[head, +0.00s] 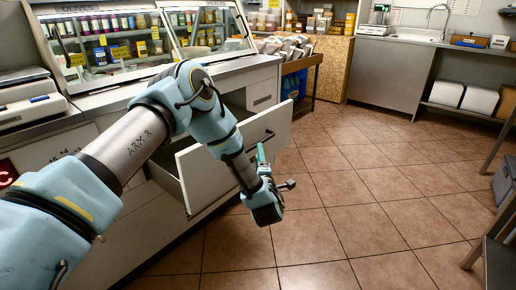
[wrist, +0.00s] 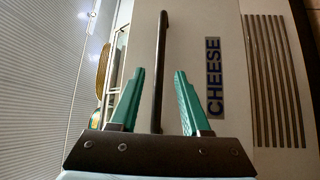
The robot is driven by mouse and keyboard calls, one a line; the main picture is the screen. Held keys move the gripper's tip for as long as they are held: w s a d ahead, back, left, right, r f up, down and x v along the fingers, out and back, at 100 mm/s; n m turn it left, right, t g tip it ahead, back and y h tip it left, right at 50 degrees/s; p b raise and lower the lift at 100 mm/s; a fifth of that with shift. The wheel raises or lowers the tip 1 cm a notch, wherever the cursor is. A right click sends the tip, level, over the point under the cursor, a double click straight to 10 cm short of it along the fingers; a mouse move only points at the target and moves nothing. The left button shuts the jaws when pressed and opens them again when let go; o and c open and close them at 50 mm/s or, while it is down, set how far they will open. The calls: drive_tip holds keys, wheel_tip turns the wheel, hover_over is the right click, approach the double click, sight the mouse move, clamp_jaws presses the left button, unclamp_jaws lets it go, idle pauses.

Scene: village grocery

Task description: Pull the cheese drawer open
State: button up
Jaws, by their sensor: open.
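The cheese drawer (head: 212,168) stands out from the counter, its pale front panel well clear of the cabinet face and a side wall showing. In the wrist view its front (wrist: 228,140) carries a blue CHEESE label (wrist: 214,78). A dark bar handle (wrist: 162,50) crosses the wrist view upright between my fingers; part of the handle (head: 268,135) shows in the head view. My gripper (head: 262,160) is at the drawer front. Its green fingers (wrist: 160,75) are open, one on each side of the handle, with visible gaps to it. Contact with the handle cannot be seen.
A glass display case (head: 115,45) tops the counter. A wooden shelf with goods (head: 303,68) stands beyond the drawer. The tiled floor (head: 350,190) before the drawer is clear. A dark stool or frame (head: 497,235) stands at the right edge.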

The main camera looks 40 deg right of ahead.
drive_tip(key=v, duration=0.5)
idle(0.5)
